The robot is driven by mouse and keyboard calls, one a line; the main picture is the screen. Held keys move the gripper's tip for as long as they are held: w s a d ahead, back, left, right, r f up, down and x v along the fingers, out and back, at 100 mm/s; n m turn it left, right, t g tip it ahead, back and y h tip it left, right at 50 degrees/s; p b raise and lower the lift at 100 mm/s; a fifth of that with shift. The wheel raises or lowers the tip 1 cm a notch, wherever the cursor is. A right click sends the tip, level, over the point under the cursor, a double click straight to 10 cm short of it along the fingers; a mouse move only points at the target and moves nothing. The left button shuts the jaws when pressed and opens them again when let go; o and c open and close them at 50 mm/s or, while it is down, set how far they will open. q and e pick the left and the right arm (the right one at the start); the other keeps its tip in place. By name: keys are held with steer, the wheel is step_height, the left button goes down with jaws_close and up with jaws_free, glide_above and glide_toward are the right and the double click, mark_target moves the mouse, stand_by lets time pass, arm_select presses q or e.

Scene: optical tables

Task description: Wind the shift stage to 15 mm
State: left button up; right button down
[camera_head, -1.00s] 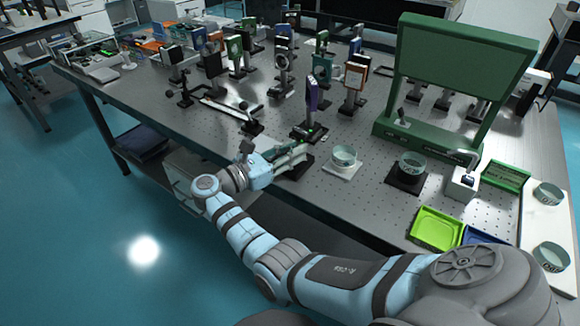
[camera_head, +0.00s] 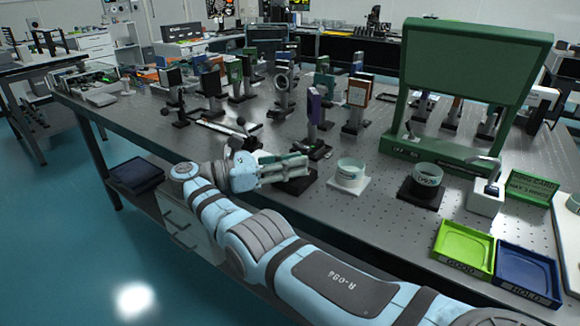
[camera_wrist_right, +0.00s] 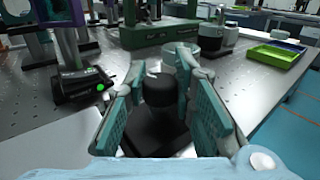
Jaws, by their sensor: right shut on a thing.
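My right gripper (camera_head: 288,168) is low over the front edge of the optical table. In the right wrist view its two teal finger pads (camera_wrist_right: 163,100) stand on either side of a round black knob (camera_wrist_right: 158,88), and it is shut on this knob. The knob stands on a black base (camera_wrist_right: 150,138), partly hidden by the fingers. Just beyond is a small black stage unit (camera_wrist_right: 84,86) with a lit green spot, below an upright purple plate (camera_head: 314,105). I cannot read any millimetre setting. My left gripper is not in view.
A white-based cup (camera_head: 349,176) and a black-based cup (camera_head: 422,186) stand right of the gripper. A green frame (camera_head: 470,75) rises behind them. Green (camera_head: 464,251) and blue (camera_head: 527,272) trays lie at the front right. Several optics mounts crowd the table behind.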

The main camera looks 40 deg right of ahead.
steer(key=c, duration=1.3)
jaws_free()
steer(key=shift+s, duration=0.1)
steer(key=shift+c, duration=0.2)
step_height(320, 180, up, 10)
